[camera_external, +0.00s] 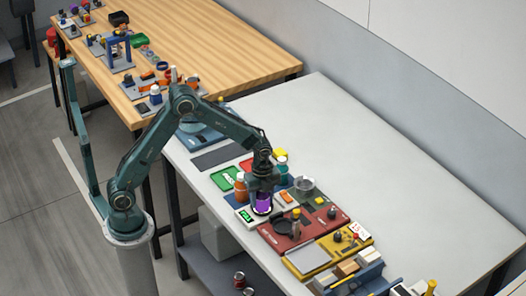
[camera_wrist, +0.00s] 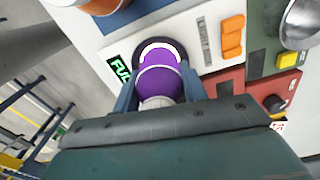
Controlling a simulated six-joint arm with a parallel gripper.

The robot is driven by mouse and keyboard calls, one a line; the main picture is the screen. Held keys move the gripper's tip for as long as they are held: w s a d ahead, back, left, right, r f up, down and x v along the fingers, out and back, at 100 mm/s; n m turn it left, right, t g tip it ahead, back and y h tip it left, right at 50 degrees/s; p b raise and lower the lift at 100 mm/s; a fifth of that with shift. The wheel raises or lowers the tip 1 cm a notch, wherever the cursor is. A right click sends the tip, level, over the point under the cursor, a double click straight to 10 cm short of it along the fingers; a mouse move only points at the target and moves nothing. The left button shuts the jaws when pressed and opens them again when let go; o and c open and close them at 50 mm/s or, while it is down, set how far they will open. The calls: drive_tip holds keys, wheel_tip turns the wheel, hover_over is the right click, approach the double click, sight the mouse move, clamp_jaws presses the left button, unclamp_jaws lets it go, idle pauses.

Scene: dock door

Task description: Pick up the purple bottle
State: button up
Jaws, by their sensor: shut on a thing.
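The purple bottle (camera_external: 262,201) is between the fingers of my gripper (camera_external: 262,192), which points down over the white table. In the wrist view the purple bottle (camera_wrist: 160,78) sits between the two blue-grey fingers of my gripper (camera_wrist: 160,92), which are shut on it. A white ring shows on its far end. A dark round pad shows around that end.
An orange bottle (camera_external: 240,184) stands close on the left, and a green tray (camera_external: 225,178) lies behind it. A red panel (camera_external: 290,230) and a yellow panel (camera_external: 328,250) lie to the right. A metal bowl (camera_external: 304,184) is nearby. The table's back right is clear.

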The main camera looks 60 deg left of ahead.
drive_tip(key=shift+r, duration=0.1)
wheel_tip(320, 180, up, 20)
idle(0.7)
drive_tip(key=shift+a, duration=0.15)
idle(0.5)
hover_over(229, 179)
wheel_tip(229, 179, down, 18)
idle(0.9)
drive_tip(key=shift+f, duration=2.1)
